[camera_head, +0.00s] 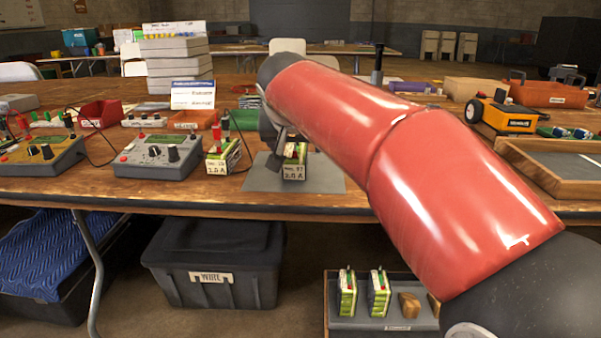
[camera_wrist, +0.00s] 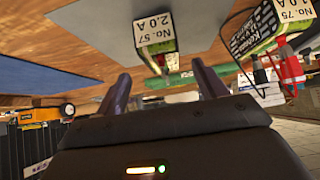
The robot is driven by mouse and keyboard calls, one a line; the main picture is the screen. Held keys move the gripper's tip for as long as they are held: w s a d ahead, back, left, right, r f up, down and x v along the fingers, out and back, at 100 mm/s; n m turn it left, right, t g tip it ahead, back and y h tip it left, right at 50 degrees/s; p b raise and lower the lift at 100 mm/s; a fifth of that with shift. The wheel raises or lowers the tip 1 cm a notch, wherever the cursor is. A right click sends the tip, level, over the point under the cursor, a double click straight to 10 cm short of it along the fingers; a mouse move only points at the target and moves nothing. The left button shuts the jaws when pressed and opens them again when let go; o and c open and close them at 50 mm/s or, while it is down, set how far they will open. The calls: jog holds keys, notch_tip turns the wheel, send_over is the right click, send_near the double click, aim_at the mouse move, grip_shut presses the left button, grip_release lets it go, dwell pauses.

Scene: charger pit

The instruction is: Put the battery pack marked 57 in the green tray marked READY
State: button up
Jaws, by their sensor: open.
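The battery pack marked 57 (camera_head: 294,170) stands upright on a grey mat (camera_head: 325,182) near the table's front edge. It has a white label, a green-yellow body and a red terminal. In the wrist view the same pack (camera_wrist: 152,32) appears upside down, just beyond my fingertips. My gripper (camera_wrist: 162,75) is open and empty, its two dark fingers apart with the pack ahead of the gap. I cannot make out a green tray marked READY; a green strip (camera_wrist: 172,81) shows beyond the fingers.
A similar pack (camera_head: 222,160) stands left of the mat, close by, marked 75 in the wrist view (camera_wrist: 292,14). Meters with cables (camera_head: 160,152) stand farther left. A wooden tray (camera_head: 548,181) is at right. A low tray (camera_head: 340,324) below holds two more packs and a brown block.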

aim_at(296, 155)
jog(key=x, duration=0.8)
jog(key=shift+w+a+r, duration=0.1)
jog(key=shift+a+r, duration=0.05)
jog(key=shift+a, duration=0.05)
jog(key=c, duration=1.5)
jog(key=shift+r, duration=0.15)
grip_shut()
